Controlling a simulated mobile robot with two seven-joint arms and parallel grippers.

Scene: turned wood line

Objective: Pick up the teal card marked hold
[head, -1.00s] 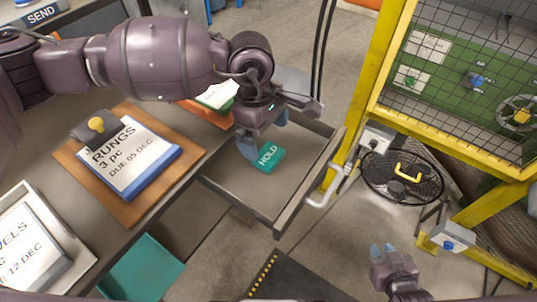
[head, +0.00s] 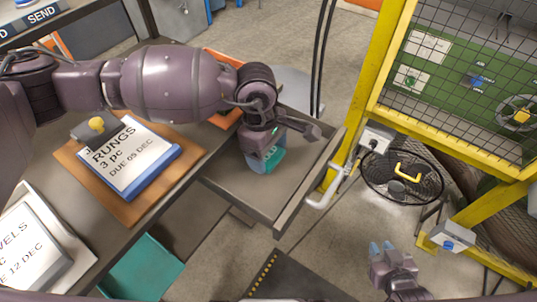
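The teal card (head: 273,160) lies in the open drawer (head: 240,186) in the middle of the head view. Its HOLD lettering, readable a second ago, is now mostly covered. My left gripper (head: 264,163) is right over the card, pointing down, with a pale blue finger beside the card's left end. The hand hides the other finger and the gap between them, so I cannot tell whether it grips the card. My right gripper (head: 382,247) is at the lower right above the floor, its two fingertips apart and empty.
The drawer has raised sides and a metal handle (head: 320,198). A yellow mesh guard (head: 372,110) stands to the right. An orange tray (head: 226,118) is partly behind my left arm.

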